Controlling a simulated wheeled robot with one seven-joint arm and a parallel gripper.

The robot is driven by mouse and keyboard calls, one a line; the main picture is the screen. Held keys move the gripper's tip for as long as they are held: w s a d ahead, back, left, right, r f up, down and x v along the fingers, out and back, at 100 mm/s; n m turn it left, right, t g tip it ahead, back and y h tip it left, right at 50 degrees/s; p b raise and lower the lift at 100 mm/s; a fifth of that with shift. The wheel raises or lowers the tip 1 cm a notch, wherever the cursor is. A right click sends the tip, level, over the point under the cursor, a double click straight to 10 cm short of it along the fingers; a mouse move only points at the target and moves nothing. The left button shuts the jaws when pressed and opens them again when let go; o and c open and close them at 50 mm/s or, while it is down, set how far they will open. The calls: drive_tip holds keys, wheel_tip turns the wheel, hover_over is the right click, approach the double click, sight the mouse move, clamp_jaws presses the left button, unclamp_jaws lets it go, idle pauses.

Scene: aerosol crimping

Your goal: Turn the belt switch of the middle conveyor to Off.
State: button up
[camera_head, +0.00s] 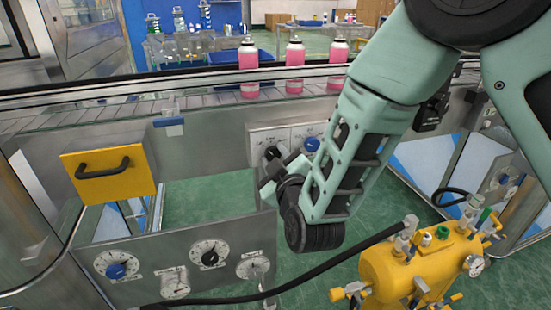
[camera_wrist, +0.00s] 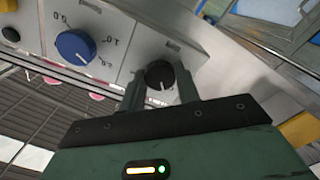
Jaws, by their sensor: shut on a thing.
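The middle conveyor (camera_head: 190,103) runs across the head view with pink cans standing on it. A grey control panel (camera_head: 268,137) hangs on its near side. My gripper (camera_head: 271,160) is at this panel, partly hidden by my arm. In the wrist view a black round knob (camera_wrist: 160,74) sits on the panel between the two fingers of my gripper (camera_wrist: 160,88), which are shut on it. A white mark shows on the knob's lower edge. Its label is too small to read. A larger blue knob (camera_wrist: 75,46) with printed numbers sits to its left.
Three pink cans (camera_head: 295,64) stand on the belt. A yellow drawer front (camera_head: 108,172) with a black handle is at left. Below it is a panel with gauges (camera_head: 209,254). A yellow tank (camera_head: 418,268) with valves and a black hose stands at lower right.

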drive_tip(key=shift+n, duration=1)
drive_tip(key=o, duration=1)
drive_tip(key=shift+s, duration=0.1)
drive_tip(key=shift+p+v, duration=4.6)
drive_tip(key=shift+v, duration=4.05)
